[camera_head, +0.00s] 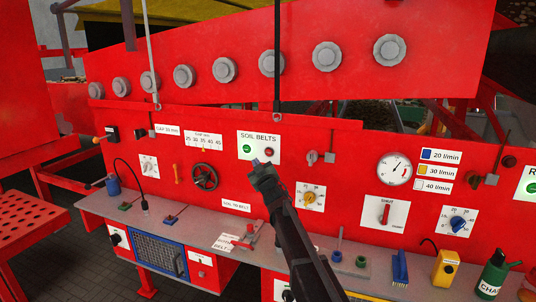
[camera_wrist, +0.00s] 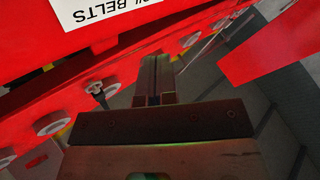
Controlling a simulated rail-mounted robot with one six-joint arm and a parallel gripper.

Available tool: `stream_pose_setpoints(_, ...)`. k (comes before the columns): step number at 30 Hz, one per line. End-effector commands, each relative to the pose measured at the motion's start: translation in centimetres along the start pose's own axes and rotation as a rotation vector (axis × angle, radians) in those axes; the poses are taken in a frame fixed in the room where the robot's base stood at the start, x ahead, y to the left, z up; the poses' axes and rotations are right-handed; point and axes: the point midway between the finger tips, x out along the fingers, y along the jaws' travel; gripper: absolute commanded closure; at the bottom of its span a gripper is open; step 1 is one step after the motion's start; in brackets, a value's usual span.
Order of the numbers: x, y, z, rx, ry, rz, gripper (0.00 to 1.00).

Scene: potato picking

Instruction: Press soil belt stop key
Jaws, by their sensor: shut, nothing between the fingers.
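The white SOIL BELTS label (camera_head: 258,137) is on the red panel, with a green key (camera_head: 246,149) at its left and a red key (camera_head: 269,152) at its right. My gripper (camera_head: 261,165) is shut and empty, its tips just below the label, slightly left of and under the red key. I cannot tell whether they touch the panel. In the wrist view the closed fingers (camera_wrist: 155,78) point up the picture. The label (camera_wrist: 88,20) shows there upside down at the upper left, and neither key is visible.
A yellow dial (camera_head: 309,197) and a grey key switch (camera_head: 312,157) are right of my arm. A black handwheel (camera_head: 204,177) is to the left. A grey ledge (camera_head: 185,232) below carries tools, a yellow device (camera_head: 446,266) and a green bottle (camera_head: 492,277).

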Motion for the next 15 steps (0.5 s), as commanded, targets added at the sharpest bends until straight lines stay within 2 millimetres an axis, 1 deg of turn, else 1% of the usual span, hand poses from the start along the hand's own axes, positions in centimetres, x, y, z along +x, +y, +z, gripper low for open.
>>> stream_pose_setpoints(5, 1.0, 0.7, 0.7, 0.000, -0.002, 0.001, 1.00)
stream_pose_setpoints(15, 4.5, 3.2, 3.3, 0.000, -0.002, 0.002, 1.00)
